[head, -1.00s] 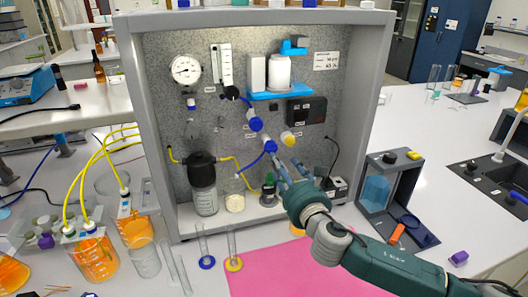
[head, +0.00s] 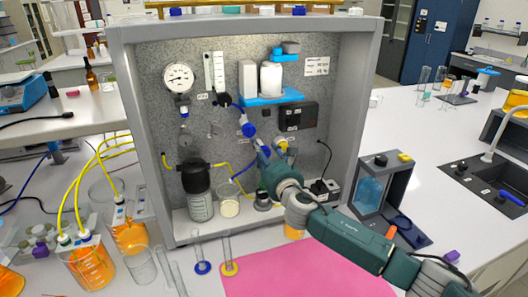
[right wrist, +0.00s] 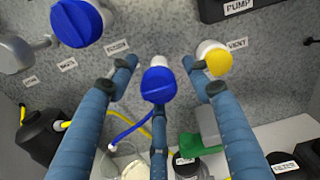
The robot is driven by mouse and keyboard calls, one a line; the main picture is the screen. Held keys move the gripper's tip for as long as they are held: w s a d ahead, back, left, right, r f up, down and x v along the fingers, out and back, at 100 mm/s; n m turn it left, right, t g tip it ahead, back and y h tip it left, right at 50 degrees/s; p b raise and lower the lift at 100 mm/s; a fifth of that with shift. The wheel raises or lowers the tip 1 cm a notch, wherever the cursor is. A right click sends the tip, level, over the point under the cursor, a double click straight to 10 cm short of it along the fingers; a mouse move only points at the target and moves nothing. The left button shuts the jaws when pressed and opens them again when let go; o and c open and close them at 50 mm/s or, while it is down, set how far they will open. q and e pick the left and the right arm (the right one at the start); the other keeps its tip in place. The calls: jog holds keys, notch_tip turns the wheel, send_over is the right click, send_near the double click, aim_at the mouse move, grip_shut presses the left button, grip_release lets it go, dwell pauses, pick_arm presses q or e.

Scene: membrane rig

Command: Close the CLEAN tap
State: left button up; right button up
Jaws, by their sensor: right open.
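The grey rig panel carries two blue-knobbed taps and one yellow-knobbed tap. The upper blue tap (head: 248,130) also shows large at the upper left of the right wrist view (right wrist: 77,23). The lower blue tap (right wrist: 158,84) is in the middle of the right wrist view, and my gripper partly covers it in the head view. I cannot surely read which tap is labelled CLEAN. My right gripper (right wrist: 160,78) is open, its fingers spread around the lower blue knob, with gaps at left and right; contact below is unclear. My left gripper is not in view.
The yellow VENT tap (right wrist: 217,62) is close beside my right finger. A blue tube hangs below the lower blue tap. A capped bottle (head: 197,190) and a small beaker (head: 229,203) stand on the rig floor. A pink mat (head: 300,275) lies in front.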

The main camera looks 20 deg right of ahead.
jog(key=shift+c, duration=0.5)
jog(key=c, duration=1.1)
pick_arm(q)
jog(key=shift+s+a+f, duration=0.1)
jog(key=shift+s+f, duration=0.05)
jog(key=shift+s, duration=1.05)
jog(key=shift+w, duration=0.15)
pick_arm(e)
jog(key=shift+f+m, duration=0.1)
jog(key=shift+m, duration=0.2)
jog(key=shift+a+f+m, duration=0.1)
jog(key=shift+m, duration=0.8)
jog(key=m, duration=0.6)
jog(key=shift+b, duration=0.3)
jog(key=m, duration=0.4)
jog(key=shift+a+f+m, duration=0.1)
jog(key=shift+m, duration=0.3)
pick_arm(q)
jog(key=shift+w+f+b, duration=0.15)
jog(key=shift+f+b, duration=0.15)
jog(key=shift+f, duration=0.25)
pick_arm(e)
jog(key=m, duration=0.4)
jog(key=shift+m, duration=0.3)
